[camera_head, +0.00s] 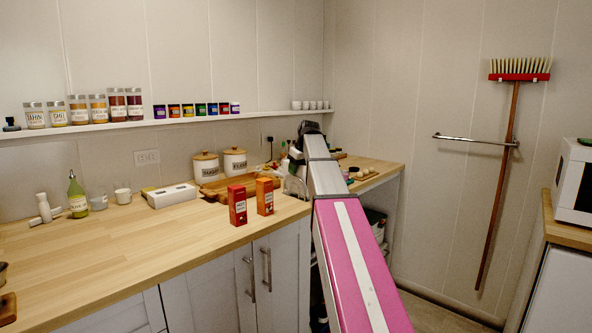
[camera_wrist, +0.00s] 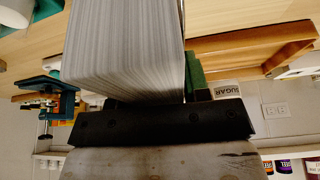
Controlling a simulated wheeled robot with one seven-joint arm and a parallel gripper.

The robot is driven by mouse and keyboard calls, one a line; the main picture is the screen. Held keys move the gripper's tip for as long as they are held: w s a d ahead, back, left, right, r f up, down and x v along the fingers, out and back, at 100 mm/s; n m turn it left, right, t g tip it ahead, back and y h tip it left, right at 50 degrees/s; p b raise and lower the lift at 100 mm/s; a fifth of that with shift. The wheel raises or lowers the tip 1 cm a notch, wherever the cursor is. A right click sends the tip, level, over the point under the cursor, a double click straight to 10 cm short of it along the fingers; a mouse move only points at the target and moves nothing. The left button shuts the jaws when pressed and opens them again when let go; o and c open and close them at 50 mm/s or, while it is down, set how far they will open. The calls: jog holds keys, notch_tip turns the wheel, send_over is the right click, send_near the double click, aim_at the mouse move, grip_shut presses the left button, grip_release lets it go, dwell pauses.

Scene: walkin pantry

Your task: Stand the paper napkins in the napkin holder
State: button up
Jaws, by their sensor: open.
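A thick pale stack with fine parallel sheet edges, which looks like the paper napkins (camera_wrist: 125,42), fills the upper middle of the wrist view. My gripper (camera_wrist: 160,122) is directly at the stack, its black body against the stack's near end. The jaws are open; the fingertips are hidden, and I cannot tell whether they touch the stack. In the head view my gripper is mostly hidden behind my arm, over the counter's far right part. A thin pale curved frame (camera_head: 294,186) beside my arm may be the napkin holder; most of it is hidden.
Red (camera_head: 237,205) and orange (camera_head: 264,196) boxes stand at the counter's front edge. Two canisters (camera_head: 235,162) stand behind a wooden tray (camera_head: 225,183). A white box (camera_head: 170,195) lies to the left. The front left of the counter (camera_head: 110,250) is clear.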

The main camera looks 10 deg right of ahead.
jog(key=shift+o, duration=0.8)
jog(key=v, duration=1)
jog(key=shift+r, duration=0.2)
